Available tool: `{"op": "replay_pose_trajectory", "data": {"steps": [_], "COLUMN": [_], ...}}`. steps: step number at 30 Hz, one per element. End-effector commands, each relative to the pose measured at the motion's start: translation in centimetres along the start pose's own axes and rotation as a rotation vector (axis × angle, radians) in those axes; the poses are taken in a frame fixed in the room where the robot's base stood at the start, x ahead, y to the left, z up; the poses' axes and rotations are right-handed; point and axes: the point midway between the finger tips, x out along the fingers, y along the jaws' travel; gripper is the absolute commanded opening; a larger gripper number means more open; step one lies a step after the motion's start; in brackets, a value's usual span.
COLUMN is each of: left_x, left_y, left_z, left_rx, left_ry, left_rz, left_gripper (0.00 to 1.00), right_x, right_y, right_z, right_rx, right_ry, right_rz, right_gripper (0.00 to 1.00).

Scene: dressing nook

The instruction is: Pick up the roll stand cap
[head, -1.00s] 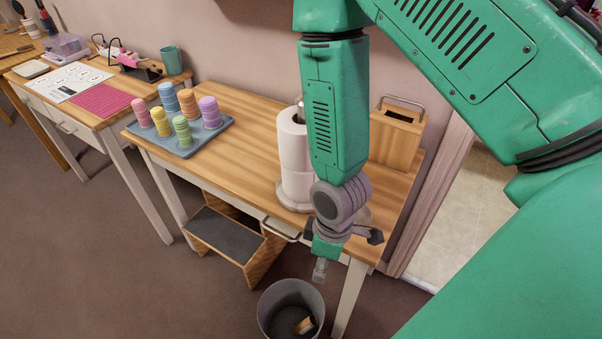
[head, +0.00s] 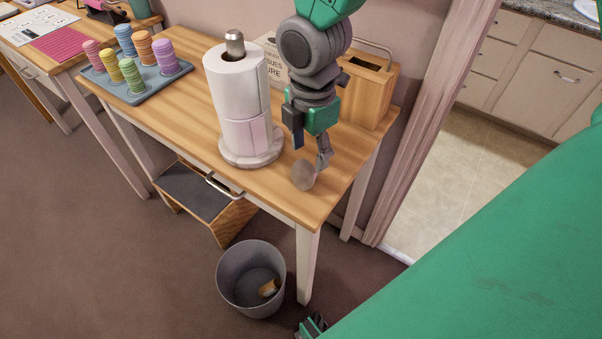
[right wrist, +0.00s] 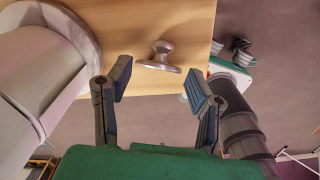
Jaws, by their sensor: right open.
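The roll stand cap (head: 304,176) is a round grey metal disc near the front edge of the table, right of the roll stand. In the right wrist view the cap (right wrist: 160,56) shows a knob on a flat flange and sits beyond the fingertips. The roll stand (head: 252,148) holds two stacked white rolls, its metal rod end showing on top. My right gripper (head: 311,149) is open, just above and behind the cap; its fingers (right wrist: 160,84) have an empty gap between them. A small green and dark part of mine shows at the bottom edge, too little to read as the left gripper.
The wooden table (head: 190,110) also bears a blue-grey tray (head: 158,85) of coloured stacks, a wooden box (head: 372,92) and a sign (head: 270,45). A grey bin (head: 232,290) and a step stool (head: 225,220) stand on the floor. The table front beside the cap is clear.

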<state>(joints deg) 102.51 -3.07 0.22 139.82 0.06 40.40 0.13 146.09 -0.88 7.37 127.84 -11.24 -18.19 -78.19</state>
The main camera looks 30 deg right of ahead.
Motion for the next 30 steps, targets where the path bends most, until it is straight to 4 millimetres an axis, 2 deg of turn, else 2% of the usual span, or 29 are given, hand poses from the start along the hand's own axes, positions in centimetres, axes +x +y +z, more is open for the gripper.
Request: {"op": "replay_pose_trajectory", "data": {"steps": [8, 15, 23, 24, 26, 27, 28, 30], "left_x": [0.7, 2.2, 2.2, 2.2, 2.1, 2.1, 2.1, 2.2], "left_y": [0.1, 0.1, 0.1, 0.1, 0.1, 0.1, 0.1, 0.1], "left_z": [0.1, 0.1, 0.1, 0.1, 0.1, 0.1, 0.1, 0.1], "left_rx": [0.001, 0.001, 0.001, 0.001, 0.001, 0.001, 0.001, 0.001], "left_ry": [0.000, 0.000, 0.000, 0.000, 0.000, 0.000, 0.000, 0.000], "left_rz": [0.001, 0.001, 0.001, 0.001, 0.001, 0.001, 0.001, 0.001], "left_gripper": [0.40, 0.40, 0.40, 0.40, 0.40, 0.40, 0.40, 0.40], "right_x": [1.9, 5.5, 6.0, 6.0, 6.0, 6.0, 6.0, 6.0], "right_y": [-0.1, -0.1, -0.1, -0.1, -0.1, -0.1, -0.1, -0.1], "right_z": [0.1, -0.1, 0.0, 0.0, 0.1, 0.1, 0.1, 0.2], "right_rx": [0.003, 0.002, 0.003, 0.003, 0.003, 0.003, 0.003, 0.003], "right_ry": [0.003, -0.002, 0.000, 0.000, 0.001, 0.001, 0.002, 0.002], "right_rz": [-0.001, -0.002, 0.002, 0.002, 0.002, 0.002, 0.002, 0.002], "right_gripper": [0.47, 0.47, 0.47, 0.40, 0.19, 0.05, 0.00, 0.00]}}
